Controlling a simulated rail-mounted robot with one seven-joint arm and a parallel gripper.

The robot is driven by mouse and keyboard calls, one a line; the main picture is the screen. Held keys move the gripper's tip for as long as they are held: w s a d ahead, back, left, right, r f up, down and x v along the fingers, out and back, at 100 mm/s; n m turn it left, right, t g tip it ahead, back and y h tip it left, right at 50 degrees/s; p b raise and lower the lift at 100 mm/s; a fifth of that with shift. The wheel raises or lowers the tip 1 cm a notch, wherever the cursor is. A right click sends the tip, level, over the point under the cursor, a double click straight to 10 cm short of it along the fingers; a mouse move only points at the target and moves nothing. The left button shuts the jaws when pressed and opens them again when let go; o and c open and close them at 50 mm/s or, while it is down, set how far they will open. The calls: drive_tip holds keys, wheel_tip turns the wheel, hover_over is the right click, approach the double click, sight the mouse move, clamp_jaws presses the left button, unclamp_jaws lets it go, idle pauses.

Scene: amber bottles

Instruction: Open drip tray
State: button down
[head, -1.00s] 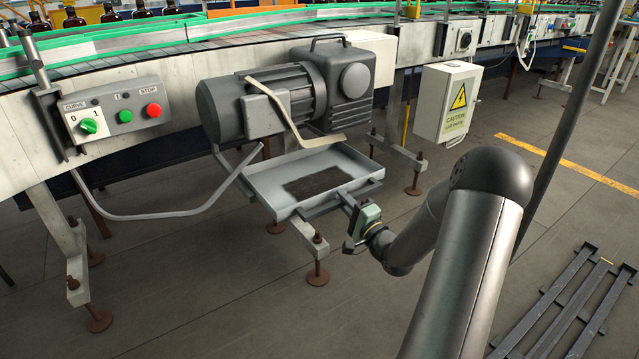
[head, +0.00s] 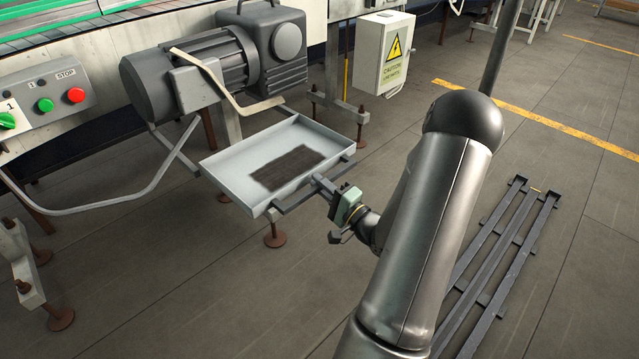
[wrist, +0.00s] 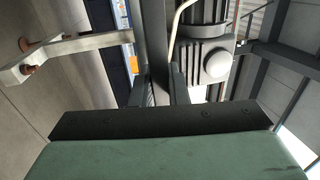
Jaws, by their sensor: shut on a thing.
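The drip tray (head: 235,172) is a shallow light-grey pan with a dark rectangular patch on its floor. In the head view it juts out below the motor, over its support. My gripper (head: 325,187) is at the middle of the tray's front side, shut on its handle. In the wrist view the fingers (wrist: 164,88) close on a grey upright-looking bar (wrist: 154,40), which seems to be part of the handle.
A grey motor (head: 225,65) with a bent strip stands behind the tray. A control panel (head: 45,95) is at left and a caution box (head: 383,52) at right. A dark metal frame (head: 500,255) lies on the floor at right. Floor before the tray is clear.

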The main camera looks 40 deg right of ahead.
drive_tip(key=c, duration=1.5)
unclamp_jaws()
drive_tip(key=shift+s, duration=0.1)
drive_tip(key=p+v, duration=0.2)
drive_tip(key=v, duration=1.5)
drive_tip(key=shift+f, duration=0.15)
